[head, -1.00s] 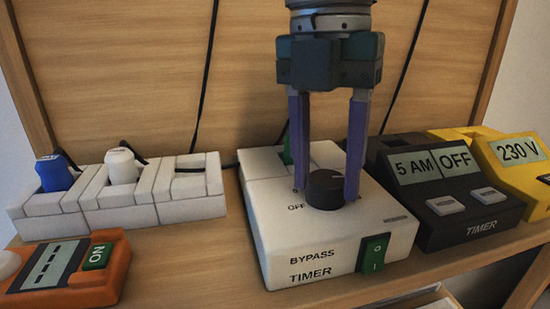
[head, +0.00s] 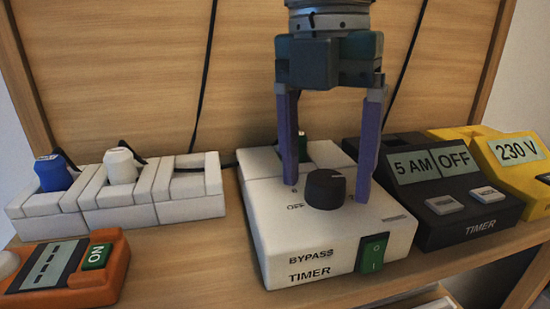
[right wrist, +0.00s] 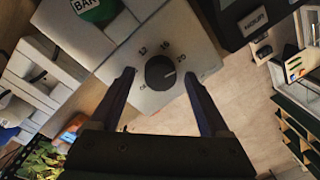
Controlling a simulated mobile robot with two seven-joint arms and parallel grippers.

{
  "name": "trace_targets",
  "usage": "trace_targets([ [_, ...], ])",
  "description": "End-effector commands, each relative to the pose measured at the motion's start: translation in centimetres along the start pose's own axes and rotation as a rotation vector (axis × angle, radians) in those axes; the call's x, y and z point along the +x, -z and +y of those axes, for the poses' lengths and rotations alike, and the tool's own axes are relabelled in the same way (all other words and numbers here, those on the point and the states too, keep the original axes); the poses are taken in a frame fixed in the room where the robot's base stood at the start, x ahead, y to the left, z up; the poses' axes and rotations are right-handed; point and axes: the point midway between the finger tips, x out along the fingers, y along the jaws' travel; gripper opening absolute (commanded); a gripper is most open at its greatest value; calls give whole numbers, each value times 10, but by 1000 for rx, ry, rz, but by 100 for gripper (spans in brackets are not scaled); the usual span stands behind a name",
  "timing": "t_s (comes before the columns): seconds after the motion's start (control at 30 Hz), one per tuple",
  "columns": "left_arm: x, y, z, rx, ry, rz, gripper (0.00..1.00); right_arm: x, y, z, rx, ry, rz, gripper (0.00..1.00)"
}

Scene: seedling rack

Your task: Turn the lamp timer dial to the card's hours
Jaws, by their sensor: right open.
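The black round dial (head: 325,189) sits on top of the white timer box (head: 330,245), which is marked BYPASS and TIMER. My right gripper (head: 326,183) points down with its purple fingers spread on either side of the dial, open and apart from it. In the right wrist view the dial (right wrist: 160,73) lies between the fingers, ringed by numbers including 12, 16 and 20; its small light mark points to the right. I cannot make out the card with the hours. My left gripper is out of view.
A green rocker switch (head: 372,253) is on the box's front. A black TIMER unit (head: 470,225) reading 5 AM OFF and a yellow 230 V unit (head: 535,170) stand to the right. White sockets (head: 130,212) with plugs and an orange device (head: 110,275) are at left.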

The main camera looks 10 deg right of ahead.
Motion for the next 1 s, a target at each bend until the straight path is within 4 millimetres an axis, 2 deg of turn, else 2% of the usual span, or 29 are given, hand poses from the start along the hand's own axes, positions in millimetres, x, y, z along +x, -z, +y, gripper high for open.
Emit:
trace_targets([
  [0.17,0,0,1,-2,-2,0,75,-18,-1,1,0,-3,-3,80],
  [0.4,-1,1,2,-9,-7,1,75,-67,0,1,1,-3,-3,80],
  [0.53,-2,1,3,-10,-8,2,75,-88,0,0,2,-3,-2,80],
  [0.7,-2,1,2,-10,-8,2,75,-99,0,0,0,0,0,80],
  [1.0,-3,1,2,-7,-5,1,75,-99,1,1,-4,-3,4,80],
])
